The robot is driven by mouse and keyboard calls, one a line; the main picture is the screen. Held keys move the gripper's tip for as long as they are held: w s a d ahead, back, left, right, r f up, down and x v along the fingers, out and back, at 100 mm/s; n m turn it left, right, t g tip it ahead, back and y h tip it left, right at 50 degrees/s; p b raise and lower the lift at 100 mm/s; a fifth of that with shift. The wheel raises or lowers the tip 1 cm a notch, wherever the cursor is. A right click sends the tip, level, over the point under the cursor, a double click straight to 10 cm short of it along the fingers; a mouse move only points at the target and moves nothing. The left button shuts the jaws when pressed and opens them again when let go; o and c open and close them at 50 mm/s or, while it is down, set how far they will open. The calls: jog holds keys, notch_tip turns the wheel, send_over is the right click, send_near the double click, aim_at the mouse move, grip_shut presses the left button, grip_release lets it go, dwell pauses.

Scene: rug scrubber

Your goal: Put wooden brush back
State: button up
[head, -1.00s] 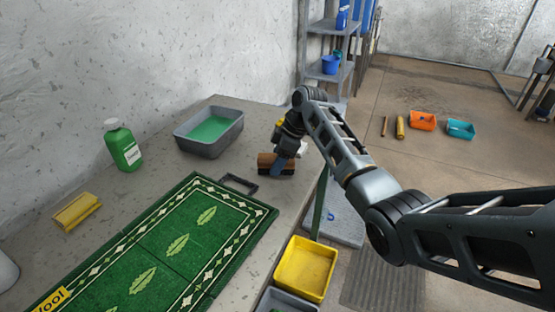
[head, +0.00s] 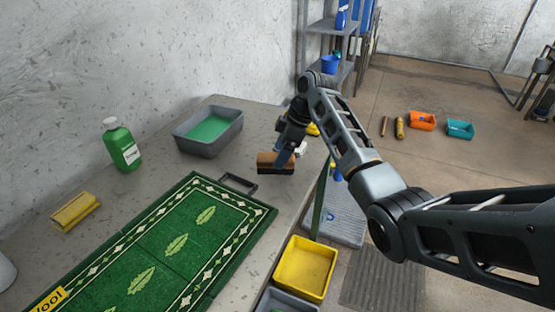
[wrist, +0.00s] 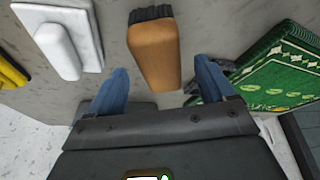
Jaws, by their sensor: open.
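The wooden brush (head: 268,162) lies on the grey table past the far end of the green rug. It has a brown wooden body and dark bristles. In the wrist view the brush (wrist: 153,52) shows just beyond the fingertips, lined up with the gap between them. My gripper (head: 285,156) is at the brush in the head view and partly covers it.
A black frame-like handle (head: 239,183) lies between rug (head: 205,190) and brush. A grey tub with green liquid (head: 178,137), a green bottle (head: 122,147) and a yellow sponge (head: 76,211) are on the table.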

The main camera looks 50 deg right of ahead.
jog(key=b+v, duration=0.1)
jog(key=v, duration=0.7)
jog(key=shift+s+r, duration=0.15)
jog(key=shift+r, duration=0.15)
jog(key=shift+c, duration=0.3)
dwell(0.6)
